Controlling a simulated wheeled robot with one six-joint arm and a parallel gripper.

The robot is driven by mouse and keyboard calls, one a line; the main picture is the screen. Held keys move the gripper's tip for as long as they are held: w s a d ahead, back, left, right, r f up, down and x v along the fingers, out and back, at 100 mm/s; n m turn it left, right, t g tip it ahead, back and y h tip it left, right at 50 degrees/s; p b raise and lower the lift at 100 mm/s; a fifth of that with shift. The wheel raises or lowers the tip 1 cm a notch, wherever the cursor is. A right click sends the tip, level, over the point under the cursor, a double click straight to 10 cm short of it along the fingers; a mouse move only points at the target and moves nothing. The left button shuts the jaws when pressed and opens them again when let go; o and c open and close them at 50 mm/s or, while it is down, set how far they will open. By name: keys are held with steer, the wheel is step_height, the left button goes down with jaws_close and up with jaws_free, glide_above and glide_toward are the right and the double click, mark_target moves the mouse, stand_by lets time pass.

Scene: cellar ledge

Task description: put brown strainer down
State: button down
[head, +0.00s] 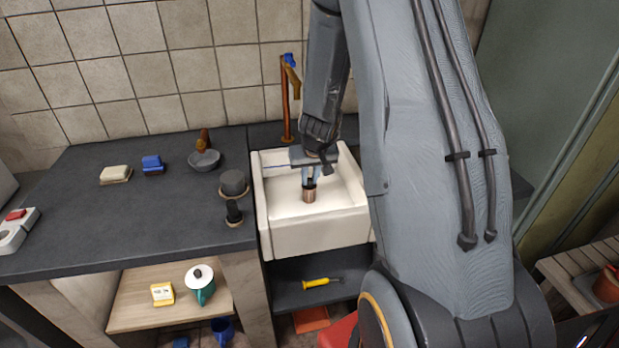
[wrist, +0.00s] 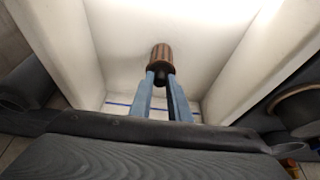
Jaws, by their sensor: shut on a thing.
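The brown strainer (head: 309,194) is a small ribbed brown cylinder with a dark end, held over the white sink (head: 315,237). My gripper (head: 310,180) points down into the basin and is shut on the dark end of the strainer. In the wrist view, the two blue-grey fingers of my gripper (wrist: 162,80) pinch that dark part, and the brown ribbed body of the strainer (wrist: 161,54) extends beyond the fingertips. The strainer is inside the basin's outline. I cannot tell whether it touches the sink floor.
A copper tap (head: 286,105) with a blue handle stands behind the sink. The dark counter (head: 90,215) to the left holds a grey bowl (head: 204,160), a dark cup (head: 233,182), a black stopper-like item (head: 234,212), a blue block (head: 152,163) and soap (head: 115,173). The basin around the strainer looks clear.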

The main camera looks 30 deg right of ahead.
steer(key=c, duration=1.6)
jaws_free()
steer(key=p+v, duration=0.6)
steer(key=v, duration=0.1)
steer(key=shift+s+r, duration=0.15)
steer(key=shift+r, duration=0.2)
